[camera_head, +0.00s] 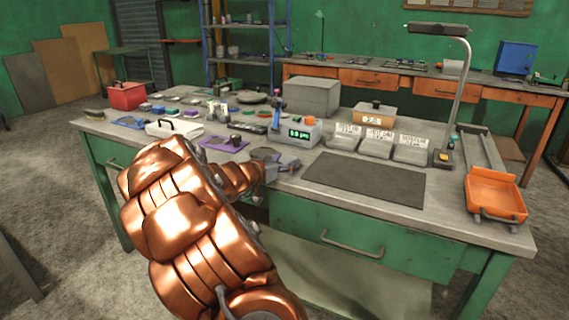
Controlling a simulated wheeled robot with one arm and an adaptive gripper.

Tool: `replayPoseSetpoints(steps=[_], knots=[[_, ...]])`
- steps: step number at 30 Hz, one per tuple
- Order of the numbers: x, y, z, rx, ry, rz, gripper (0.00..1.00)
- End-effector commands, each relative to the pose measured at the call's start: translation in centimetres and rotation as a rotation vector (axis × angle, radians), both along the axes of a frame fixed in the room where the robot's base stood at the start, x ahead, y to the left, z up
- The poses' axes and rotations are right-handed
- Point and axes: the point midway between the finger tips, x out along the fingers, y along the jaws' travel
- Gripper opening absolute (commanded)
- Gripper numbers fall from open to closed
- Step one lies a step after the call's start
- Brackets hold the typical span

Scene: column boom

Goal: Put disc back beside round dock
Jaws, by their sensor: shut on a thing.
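My gripper (281,166) is at the front edge of the green workbench, near the middle of the picture. It is shut on what looks like a dark grey round disc (264,153), seen small and partly hidden by the fingers. The disc is close above the bench top, right of a purple mat (215,143). I cannot tell whether it touches the bench. A small dark round piece (235,140) is on the mat's right part. I cannot make out for sure which thing is the round dock.
A lamp (444,155) and an orange scoop-like tray (495,196) are at the right end. Small parts crowd the left.

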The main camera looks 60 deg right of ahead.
Motion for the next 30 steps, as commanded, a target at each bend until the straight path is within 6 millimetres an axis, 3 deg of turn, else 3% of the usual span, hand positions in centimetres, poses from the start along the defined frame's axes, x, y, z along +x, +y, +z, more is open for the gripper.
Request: replayPoseSetpoints(steps=[11,12,18,30], knots=[[0.03,0.02,-0.27,-0.002,0.000,0.000,0.01],[0.01,0.01,-0.25,-0.001,0.000,0.000,0.64],[0.01,0.01,-0.26,-0.001,0.000,0.000,0.85],[-0.02,-0.01,0.01,-0.001,0.000,0.000,0.86]])
